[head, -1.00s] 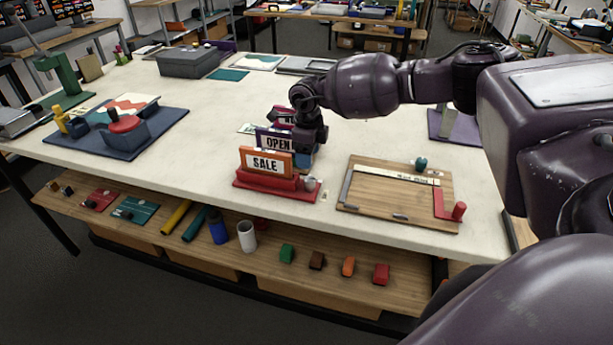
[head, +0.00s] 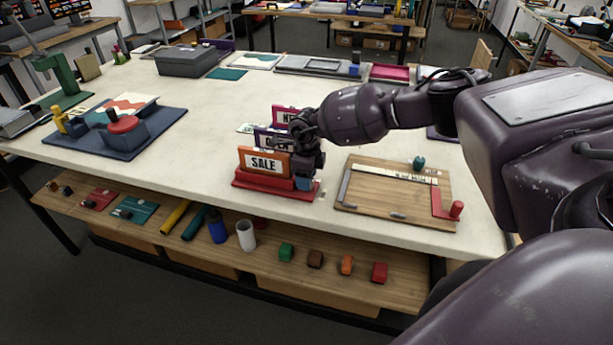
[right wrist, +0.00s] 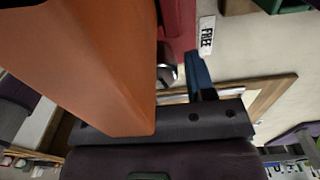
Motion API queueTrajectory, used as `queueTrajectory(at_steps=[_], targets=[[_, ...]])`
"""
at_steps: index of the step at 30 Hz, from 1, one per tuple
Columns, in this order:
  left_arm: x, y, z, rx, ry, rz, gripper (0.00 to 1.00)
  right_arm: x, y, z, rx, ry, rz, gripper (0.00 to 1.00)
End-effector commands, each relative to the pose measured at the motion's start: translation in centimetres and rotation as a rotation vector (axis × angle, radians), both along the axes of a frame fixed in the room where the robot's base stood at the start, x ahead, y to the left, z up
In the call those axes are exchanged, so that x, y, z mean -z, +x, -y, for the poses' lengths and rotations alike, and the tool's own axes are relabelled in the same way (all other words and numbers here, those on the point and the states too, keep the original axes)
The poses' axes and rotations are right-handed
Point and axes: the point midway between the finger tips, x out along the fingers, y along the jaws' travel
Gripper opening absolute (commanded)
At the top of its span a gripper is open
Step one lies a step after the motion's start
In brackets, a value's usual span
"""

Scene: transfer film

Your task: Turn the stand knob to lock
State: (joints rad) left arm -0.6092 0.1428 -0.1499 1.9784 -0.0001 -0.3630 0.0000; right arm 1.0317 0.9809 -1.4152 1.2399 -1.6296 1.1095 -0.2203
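The sign stand is a red base (head: 262,186) holding an orange SALE sign (head: 262,162) near the table's front edge. In the right wrist view the red base (right wrist: 179,30) is at the top, with a dark, shiny knob (right wrist: 167,72) at its end. A white label reading FREE (right wrist: 207,35) lies beside it. My right gripper (head: 303,182) is at the stand's right end and hides the knob in the head view. One blue finger (right wrist: 200,76) stands right of the knob with a small gap; the orange sign hides the other finger. My left gripper is out of view.
Purple OPEN (head: 272,140) and magenta NEW (head: 284,115) signs stand close behind the SALE sign. A wooden board (head: 390,195) with a red corner piece (head: 445,206) lies to the right.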

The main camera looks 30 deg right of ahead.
Motion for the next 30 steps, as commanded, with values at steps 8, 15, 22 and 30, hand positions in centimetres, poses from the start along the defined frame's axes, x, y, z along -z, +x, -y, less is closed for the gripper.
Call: queueTrajectory(at_steps=[8,15,22,30], targets=[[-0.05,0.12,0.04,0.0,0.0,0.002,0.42,-0.04,0.01,0.0,0.0,0.0,0.0,0.11],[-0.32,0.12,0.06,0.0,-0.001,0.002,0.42,-0.07,0.01,0.06,0.1,0.0,-0.001,0.11],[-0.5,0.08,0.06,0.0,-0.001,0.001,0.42,-0.1,0.08,0.08,0.243,0.001,-0.001,0.11],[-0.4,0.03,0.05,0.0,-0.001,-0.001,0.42,-0.07,0.09,0.11,0.267,0.0,0.0,0.11]])
